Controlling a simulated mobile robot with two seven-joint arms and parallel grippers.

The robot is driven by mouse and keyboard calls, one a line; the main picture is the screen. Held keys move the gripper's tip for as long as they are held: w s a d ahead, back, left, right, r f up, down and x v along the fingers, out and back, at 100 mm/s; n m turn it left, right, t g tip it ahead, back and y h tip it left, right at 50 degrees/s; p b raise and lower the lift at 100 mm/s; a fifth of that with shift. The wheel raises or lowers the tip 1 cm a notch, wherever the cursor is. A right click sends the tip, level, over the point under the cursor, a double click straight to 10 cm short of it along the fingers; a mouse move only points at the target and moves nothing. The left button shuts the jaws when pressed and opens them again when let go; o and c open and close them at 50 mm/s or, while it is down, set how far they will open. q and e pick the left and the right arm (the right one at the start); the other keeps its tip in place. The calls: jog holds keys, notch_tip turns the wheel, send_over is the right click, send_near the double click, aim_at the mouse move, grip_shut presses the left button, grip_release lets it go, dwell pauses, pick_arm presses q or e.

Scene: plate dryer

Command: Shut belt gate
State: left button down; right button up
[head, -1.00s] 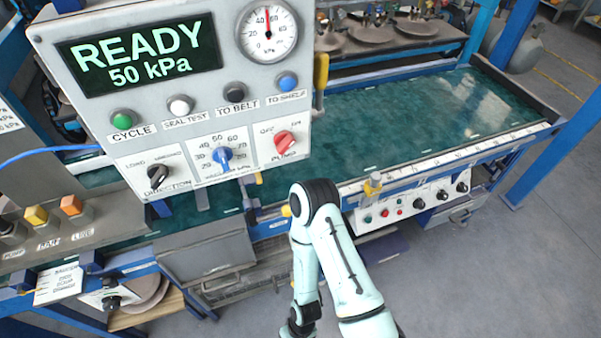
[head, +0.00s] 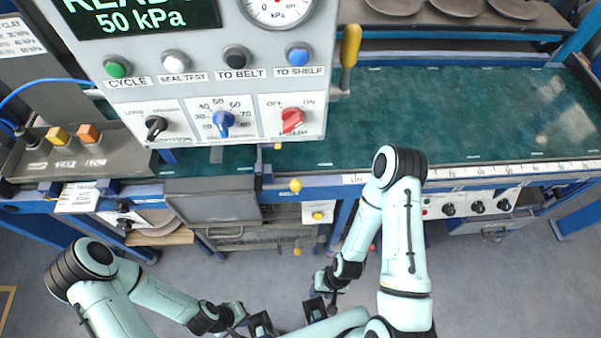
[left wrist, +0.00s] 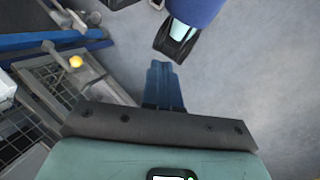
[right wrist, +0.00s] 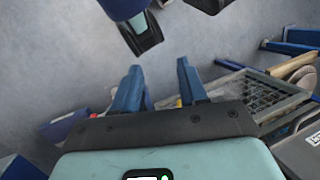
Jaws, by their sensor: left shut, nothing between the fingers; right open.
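No part is readably labelled as the belt gate, so I cannot tell its position for sure. A short upright blue-grey bar (head: 259,168) stands at the belt's front edge below the control box, with a yellow knob (head: 295,185) on the rail to its right. A yellow-handled lever (head: 350,46) stands upright beside the box. My left gripper (head: 262,322) is low in front of the bench; its fingers (left wrist: 163,88) are together and empty. My right gripper (head: 313,308) is close to its right; its fingers (right wrist: 160,88) are apart and empty. Neither touches the bench.
The control box (head: 230,150) overhangs the green belt (head: 450,110). A grey panel (head: 213,207) and wire basket (head: 245,238) sit under the front rail. A small white box with a yellow button (head: 318,212) hangs right of them. Open floor lies in front.

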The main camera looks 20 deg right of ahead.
pick_arm(q)
jog(key=shift+a, duration=0.1)
pick_arm(e)
jog(key=shift+o, duration=0.6)
jog(key=shift+a, duration=0.1)
jog(key=o, duration=0.4)
pick_arm(q)
jog(key=w+d+r+m+t, duration=0.1)
jog(key=w+d+r+m, duration=0.2)
jog(key=w+d+r, duration=0.45)
jog(key=w+d+r+m+t, duration=0.15)
jog(key=w+d+r, duration=0.25)
jog(key=w+r, duration=0.55)
jog(key=w+d+r+m+t, duration=0.1)
jog(key=d+r, duration=0.4)
jog(key=r, duration=0.7)
jog(key=w+d+r+m+t+b, duration=0.1)
jog(key=d+r, duration=0.4)
jog(key=r, duration=0.8)
jog(key=shift+w+t+y+b, duration=0.2)
jog(key=shift+t+y+b, duration=0.1)
jog(key=shift+t, duration=0.25)
pick_arm(e)
jog(key=shift+s+f, duration=0.5)
jog(key=shift+f, duration=0.4)
pick_arm(q)
jog(key=shift+d, duration=0.1)
